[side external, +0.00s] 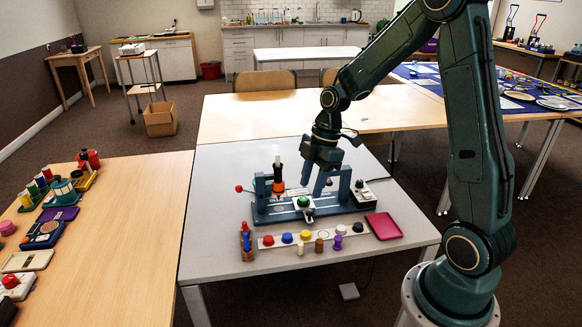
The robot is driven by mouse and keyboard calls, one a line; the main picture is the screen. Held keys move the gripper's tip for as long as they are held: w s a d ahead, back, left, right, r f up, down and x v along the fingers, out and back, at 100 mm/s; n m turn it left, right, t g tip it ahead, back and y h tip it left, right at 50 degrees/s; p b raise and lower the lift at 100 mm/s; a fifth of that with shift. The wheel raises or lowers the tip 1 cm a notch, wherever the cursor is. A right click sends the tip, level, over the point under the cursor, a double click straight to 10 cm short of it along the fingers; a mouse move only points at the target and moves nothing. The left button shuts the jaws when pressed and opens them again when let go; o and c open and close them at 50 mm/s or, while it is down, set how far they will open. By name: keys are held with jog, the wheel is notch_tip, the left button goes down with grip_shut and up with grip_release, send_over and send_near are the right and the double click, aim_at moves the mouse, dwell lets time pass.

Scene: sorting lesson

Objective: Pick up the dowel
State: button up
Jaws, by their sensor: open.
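Several small pegs stand at the front of the grey table: a pale wooden one (300,249), a brown one (319,245) and a purple one (338,243). The pale one looks most like a plain dowel, but they are too small to be sure. My gripper (315,180) is open and points down over the blue fixture (273,211), behind and above the pegs. I see nothing between its fingers, and it is apart from the pegs. The fixture holds a green button (303,202) and an upright orange-and-black piece (278,177).
A white strip (262,244) with coloured knobs lies behind the pegs. The fixture's uprights flank my gripper.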

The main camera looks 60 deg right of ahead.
jog(key=w+d+f+n+y, duration=0.1)
jog(key=d+f+n, duration=0.2)
jog(key=f, duration=0.6)
jog(key=shift+d+y, duration=0.4)
jog(key=shift+d, duration=0.05)
jog(key=shift+w+f, duration=0.1)
jog(key=shift+f, duration=0.05)
send_near(300, 244)
jog(key=shift+x, duration=2.45)
jog(key=shift+a, duration=0.1)
jog(key=shift+x, duration=2.55)
jog(key=shift+c, duration=0.2)
grip_shut()
